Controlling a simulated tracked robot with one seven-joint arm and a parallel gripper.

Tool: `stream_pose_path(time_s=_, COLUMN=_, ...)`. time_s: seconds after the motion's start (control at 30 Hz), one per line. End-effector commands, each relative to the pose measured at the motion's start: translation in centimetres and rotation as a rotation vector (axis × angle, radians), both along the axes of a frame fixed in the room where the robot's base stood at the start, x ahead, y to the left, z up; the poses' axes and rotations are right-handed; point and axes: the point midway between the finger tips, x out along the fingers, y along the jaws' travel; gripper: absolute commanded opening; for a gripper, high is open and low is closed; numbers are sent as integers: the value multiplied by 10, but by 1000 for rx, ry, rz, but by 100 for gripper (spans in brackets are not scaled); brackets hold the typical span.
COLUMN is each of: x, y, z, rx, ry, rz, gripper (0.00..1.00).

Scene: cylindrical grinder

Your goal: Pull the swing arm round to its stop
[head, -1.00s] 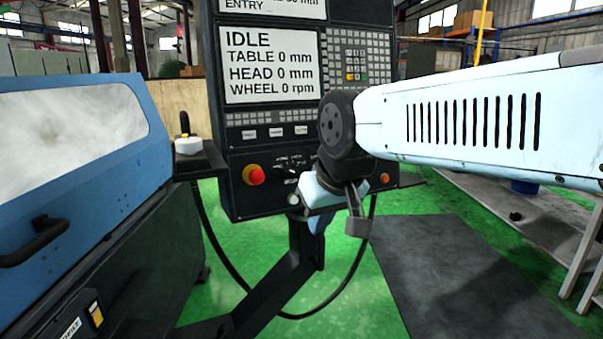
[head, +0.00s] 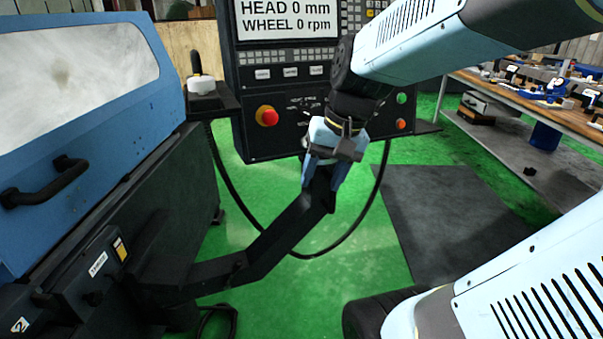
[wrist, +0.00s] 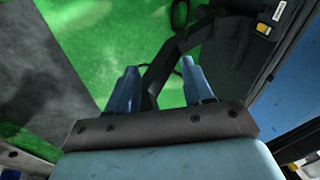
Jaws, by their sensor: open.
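The swing arm (head: 285,235) is a dark bent bar that runs from the low left of the grinder up to the control pendant (head: 287,94). My gripper (head: 322,190) points down in front of the pendant's lower edge, over the upper end of the swing arm. Its blue fingers are open. In the wrist view, the swing arm (wrist: 163,68) passes between the spread fingers of my gripper (wrist: 158,70). I cannot tell whether they touch it. The arm's top end is partly hidden behind my gripper, and its stop cannot be made out.
The blue grinder cover (head: 80,130) with its black handle (head: 45,183) stands at the left. A red emergency button (head: 267,116) is on the pendant. A black cable loops beneath it. A dark mat (head: 440,215) and green floor lie to the right, before a workbench (head: 555,100).

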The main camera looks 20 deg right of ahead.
Motion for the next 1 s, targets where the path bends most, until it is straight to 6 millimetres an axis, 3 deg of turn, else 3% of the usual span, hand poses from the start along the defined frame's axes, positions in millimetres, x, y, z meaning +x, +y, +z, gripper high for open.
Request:
stream_pose_path(time_s=0.57, x=62, y=-15, z=-61, rx=537, ry=405, rz=-418, gripper=52)
stream_pose_path(time_s=1.0, x=119, y=-64, z=-106, rx=994, ry=581, rz=-764, gripper=52)
